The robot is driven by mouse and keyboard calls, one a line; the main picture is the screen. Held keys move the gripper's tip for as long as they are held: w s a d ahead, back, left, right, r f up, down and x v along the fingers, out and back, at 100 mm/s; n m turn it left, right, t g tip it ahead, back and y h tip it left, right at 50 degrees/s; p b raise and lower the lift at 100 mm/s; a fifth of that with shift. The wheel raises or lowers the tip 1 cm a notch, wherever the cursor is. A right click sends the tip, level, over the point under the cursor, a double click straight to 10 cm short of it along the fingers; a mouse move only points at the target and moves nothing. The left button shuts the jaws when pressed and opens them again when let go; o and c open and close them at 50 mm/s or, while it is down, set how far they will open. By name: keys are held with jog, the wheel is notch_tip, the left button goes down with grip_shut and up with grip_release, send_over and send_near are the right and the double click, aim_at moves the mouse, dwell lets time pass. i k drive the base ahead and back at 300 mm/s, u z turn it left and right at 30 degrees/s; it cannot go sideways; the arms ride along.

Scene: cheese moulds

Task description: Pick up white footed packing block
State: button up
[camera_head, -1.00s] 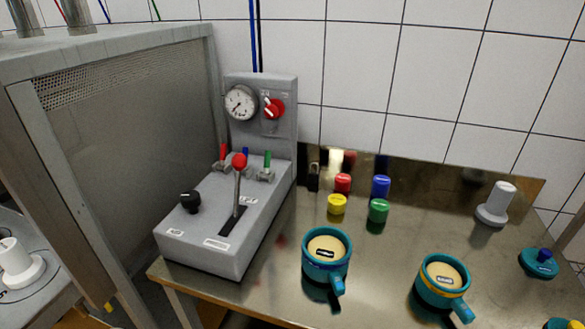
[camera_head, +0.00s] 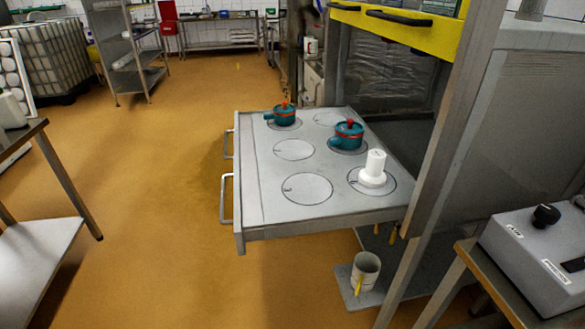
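A white footed packing block (camera_head: 374,168), a cylinder on a wider round foot, stands upright on the pulled-out grey drawer tray (camera_head: 262,188). It sits inside a marked circle at the tray's near right, close to the cabinet post. Nothing touches it that I can see. My gripper is not in view.
Two teal lidded moulds, one at the back left (camera_head: 283,114) and one at the right (camera_head: 347,135), stand on other circles. The remaining circles are bare. A cup (camera_head: 365,269) stands below. Orange floor is free on the left.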

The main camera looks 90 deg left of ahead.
aim_at(373, 177)
jog(key=u, duration=3.2)
jog(key=i, duration=1.65)
